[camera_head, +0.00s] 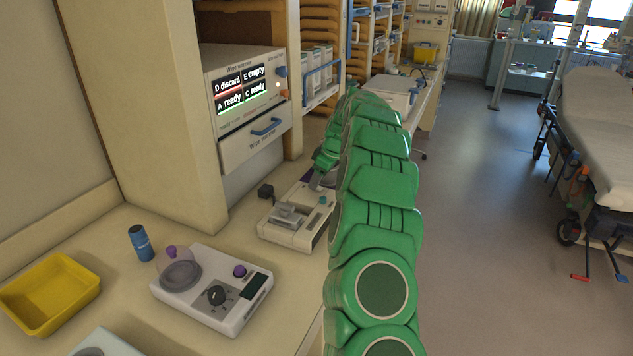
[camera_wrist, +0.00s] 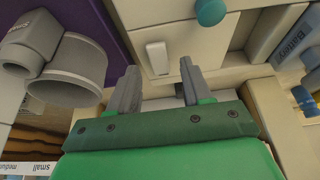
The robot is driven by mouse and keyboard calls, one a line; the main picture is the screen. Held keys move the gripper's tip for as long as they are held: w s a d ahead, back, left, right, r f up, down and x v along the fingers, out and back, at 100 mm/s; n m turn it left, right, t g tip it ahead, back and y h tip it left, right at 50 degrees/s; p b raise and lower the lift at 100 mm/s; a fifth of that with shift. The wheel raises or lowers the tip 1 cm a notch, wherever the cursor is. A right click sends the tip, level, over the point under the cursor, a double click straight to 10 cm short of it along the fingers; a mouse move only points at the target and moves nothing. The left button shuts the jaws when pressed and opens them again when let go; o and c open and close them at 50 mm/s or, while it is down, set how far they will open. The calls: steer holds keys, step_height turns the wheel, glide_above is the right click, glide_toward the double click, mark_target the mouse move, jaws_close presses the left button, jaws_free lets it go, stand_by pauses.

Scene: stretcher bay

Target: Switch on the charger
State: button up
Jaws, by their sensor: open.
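The charger appears to be the cream device (camera_head: 287,234) on the counter in the head view, with a grey cradle on top and a teal knob (camera_head: 323,200). In the wrist view a cream casing (camera_wrist: 175,30) fills the top middle, with a teal knob (camera_wrist: 210,12) and a small white rocker switch (camera_wrist: 157,58). My gripper (camera_wrist: 159,66) is open and empty, its two grey fingertips on either side of the switch. Whether they touch the casing is unclear. In the head view my gripper (camera_head: 316,183) is mostly hidden behind my green arm.
A grey cup-like holder (camera_wrist: 78,70) is close left of my fingers on a purple surface. A battery-labelled part (camera_wrist: 292,38) is at right. The wipe warmer (camera_head: 248,95) stands behind. A dial device (camera_head: 215,288), blue bottle (camera_head: 140,243) and yellow tray (camera_head: 50,292) are nearer.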

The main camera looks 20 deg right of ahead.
steer(key=shift+w+a+f, duration=0.2)
steer(key=shift+f, duration=0.45)
jaws_close()
steer(key=shift+w+a+r+g+h, duration=0.15)
steer(key=shift+w+g+h, duration=0.1)
steer(key=shift+g+h, duration=0.3)
steer(key=shift+w+a+g+h, duration=0.1)
steer(key=shift+w+g+h, duration=0.05)
steer(key=shift+g+h, duration=0.4)
steer(key=shift+w+a+g+h, duration=0.1)
steer(key=shift+w+g+h, duration=0.05)
steer(key=shift+g+h, duration=0.3)
steer(key=shift+a+h, duration=0.15)
steer(key=shift+h, duration=0.1)
jaws_free()
